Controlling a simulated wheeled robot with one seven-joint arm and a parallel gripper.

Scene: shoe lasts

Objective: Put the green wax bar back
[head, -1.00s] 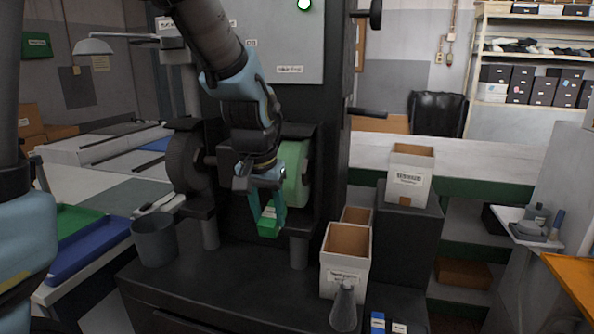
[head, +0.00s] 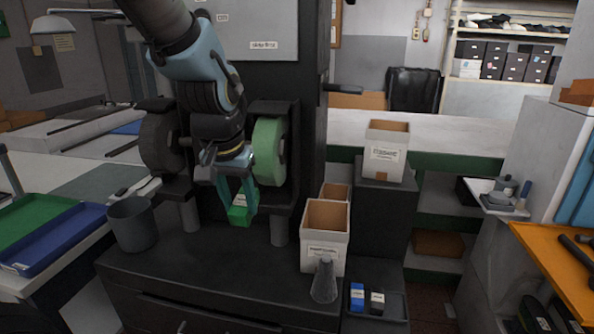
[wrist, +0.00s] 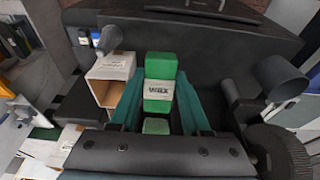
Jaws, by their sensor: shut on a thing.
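The green wax bar (head: 240,213) hangs between the fingertips of my gripper (head: 237,198), in front of the green polishing wheel (head: 269,152). My gripper is shut on it. In the wrist view the bar (wrist: 159,69) shows its white label reading WAX, between the two teal fingers (wrist: 159,110). The bar is above the black bench top (head: 200,262), apart from it. A blue bar (head: 357,297) and a dark bar with a white label (head: 377,303) stand side by side in a dark holder (head: 394,307) at the lower right.
An open white box (head: 322,252) and a grey cone (head: 324,284) stand between my gripper and the dark holder. Another white box (head: 384,160) stands on a black pedestal behind. A grey bin (head: 132,226) is at the left. The bench front is clear.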

